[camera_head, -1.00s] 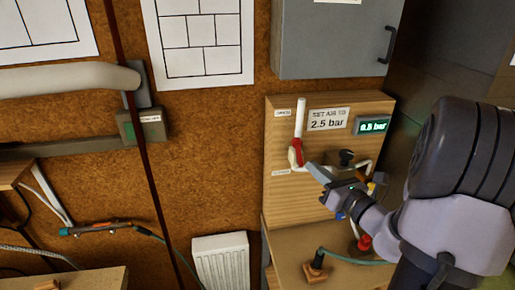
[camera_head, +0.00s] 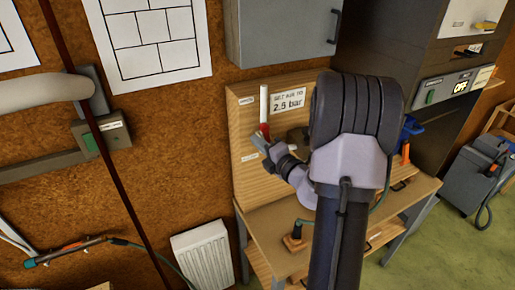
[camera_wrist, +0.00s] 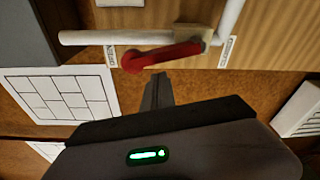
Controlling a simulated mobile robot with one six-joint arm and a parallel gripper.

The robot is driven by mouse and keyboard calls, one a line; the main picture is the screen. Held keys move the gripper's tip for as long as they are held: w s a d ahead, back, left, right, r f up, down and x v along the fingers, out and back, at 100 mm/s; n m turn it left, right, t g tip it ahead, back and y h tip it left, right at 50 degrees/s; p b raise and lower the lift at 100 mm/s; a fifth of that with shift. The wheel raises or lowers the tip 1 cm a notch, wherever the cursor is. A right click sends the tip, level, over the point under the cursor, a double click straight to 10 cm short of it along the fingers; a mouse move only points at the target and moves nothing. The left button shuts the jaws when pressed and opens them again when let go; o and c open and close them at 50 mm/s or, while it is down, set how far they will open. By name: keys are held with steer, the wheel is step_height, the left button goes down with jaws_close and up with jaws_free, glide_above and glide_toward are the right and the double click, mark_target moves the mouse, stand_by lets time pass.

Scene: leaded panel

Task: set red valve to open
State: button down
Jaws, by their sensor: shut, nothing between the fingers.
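The red valve handle (camera_head: 264,131) is on a white pipe (camera_head: 264,103) on the wooden board. In the wrist view the red handle (camera_wrist: 165,56) points left from its pivot, nearly along the white pipe (camera_wrist: 95,38) and slightly angled off it. A small label (camera_wrist: 111,56) is by the handle's free end and another (camera_wrist: 227,51) by the pivot; I cannot read their words reliably. My gripper (camera_wrist: 158,78) is shut and empty, its tips just below the handle's middle in that view. In the head view my gripper (camera_head: 259,142) is at the handle; contact is unclear.
The board carries a "SET AIR TO 2.5 bar" sign (camera_head: 288,101); my arm hides its right part. A grey cabinet (camera_head: 280,35) hangs above. A workbench (camera_head: 265,230) stands below, with a hose fitting (camera_head: 295,240) on it. A white radiator (camera_head: 203,257) is at lower left.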

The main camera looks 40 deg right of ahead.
mark_target(265, 135)
steer(key=shift+s+d+r, duration=0.2)
steer(key=shift+s+d, duration=0.2)
steer(key=shift+d, duration=0.3)
steer(key=shift+s+d+r+m+p, duration=0.25)
steer(key=shift+d+r+p, duration=0.2)
steer(key=shift+p, duration=0.5)
steer(key=shift+d+r+m+p, duration=0.2)
steer(key=shift+m+p, duration=0.15)
steer(key=shift+p, duration=0.35)
steer(key=shift+d+f, duration=0.15)
steer(key=shift+f, duration=0.2)
